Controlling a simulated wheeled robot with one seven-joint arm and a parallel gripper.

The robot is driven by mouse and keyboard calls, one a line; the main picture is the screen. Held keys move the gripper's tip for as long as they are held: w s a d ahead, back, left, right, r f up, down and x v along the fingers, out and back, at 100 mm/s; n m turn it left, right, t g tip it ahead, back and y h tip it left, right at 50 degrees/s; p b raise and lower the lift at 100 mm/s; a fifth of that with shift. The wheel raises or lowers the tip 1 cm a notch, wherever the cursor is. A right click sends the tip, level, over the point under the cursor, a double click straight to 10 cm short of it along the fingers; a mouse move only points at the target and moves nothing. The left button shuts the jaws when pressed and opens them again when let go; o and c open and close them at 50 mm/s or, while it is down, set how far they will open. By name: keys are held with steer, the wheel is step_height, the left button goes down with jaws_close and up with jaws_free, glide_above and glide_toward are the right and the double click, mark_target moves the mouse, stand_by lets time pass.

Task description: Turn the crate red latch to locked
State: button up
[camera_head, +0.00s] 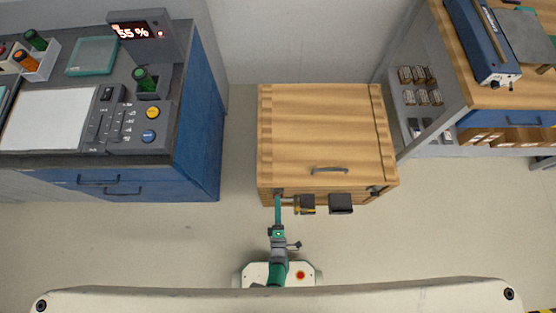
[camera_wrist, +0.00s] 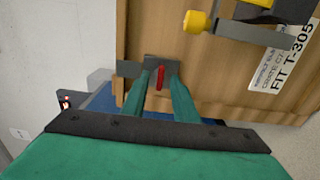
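The wooden crate (camera_head: 325,130) stands on the floor between two benches; its front face (camera_wrist: 225,75) fills much of the wrist view. The red latch (camera_wrist: 160,78) is a small red lever on a dark grey plate (camera_wrist: 130,69) at the crate's edge. My gripper (camera_wrist: 160,73) is open, with its two green fingers on either side of the red lever and visible gaps beside it. In the head view my gripper (camera_head: 277,200) is at the crate's front left corner. The latch itself is too small to make out there.
A dark bracket with a yellow knob (camera_wrist: 195,21) sits on the crate front near my fingers. A white label (camera_wrist: 283,60) is beside it. A blue bench (camera_head: 198,120) stands left and a shelved bench (camera_head: 450,120) right. The floor (camera_head: 130,240) in front is clear.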

steer(key=shift+w+d, duration=0.1)
steer(key=shift+d, duration=0.05)
jaws_close()
steer(key=shift+m, duration=0.3)
steer(key=shift+a+m, duration=0.15)
steer(key=shift+m, duration=3.65)
steer(key=shift+a+m, duration=0.1)
steer(key=shift+m, duration=3.7)
steer(key=shift+r, duration=0.1)
jaws_free()
steer(key=shift+d, duration=0.1)
